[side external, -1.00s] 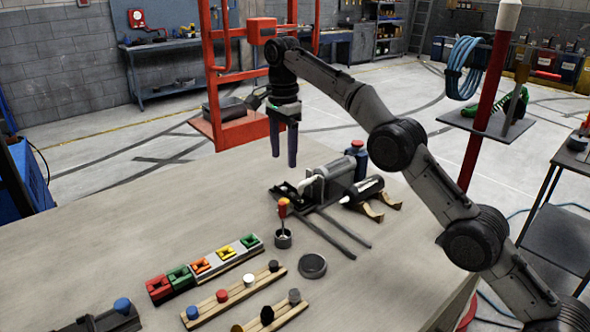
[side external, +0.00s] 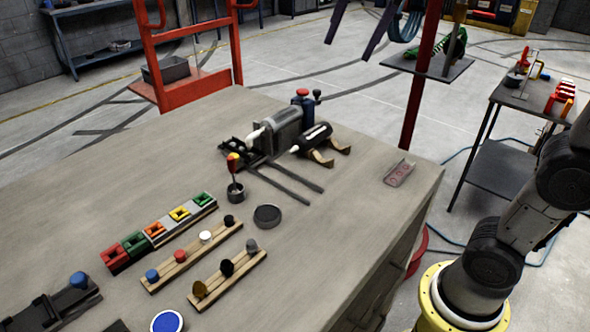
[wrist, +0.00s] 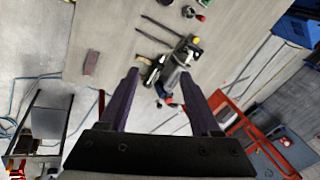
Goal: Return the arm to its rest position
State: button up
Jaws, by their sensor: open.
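My gripper (side external: 348,50) is at the top edge of the side view, with only its two dark fingers in the picture. The fingers are spread apart with nothing between them. They are raised beyond the far side of the workbench (side external: 110,165), clear of everything on it. In the wrist view my gripper (wrist: 159,75) also shows two parted purple-grey fingers, with the bench far below. My arm's lower links stand at the right of the side view; the wrist and upper links are out of the picture.
The bench holds a grey machine (side external: 284,128), a small cup (side external: 236,192), a row of coloured blocks (side external: 155,232), wooden peg strips (side external: 228,277) and a small plate (side external: 399,173). A red post (side external: 415,110) and a red frame (side external: 150,40) stand behind. A side table (side external: 530,95) is at right.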

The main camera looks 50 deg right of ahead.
jog(key=s+f+n, duration=0.6)
jog(key=s+f, duration=0.1)
jog(key=f, duration=0.3)
jog(key=s+f+n+t, duration=0.1)
jog(key=s+f+n, duration=0.6)
jog(key=f, duration=0.3)
jog(key=shift+s+d+f, duration=0.15)
jog(key=shift+d+f, duration=0.1)
jog(key=shift+d, duration=0.15)
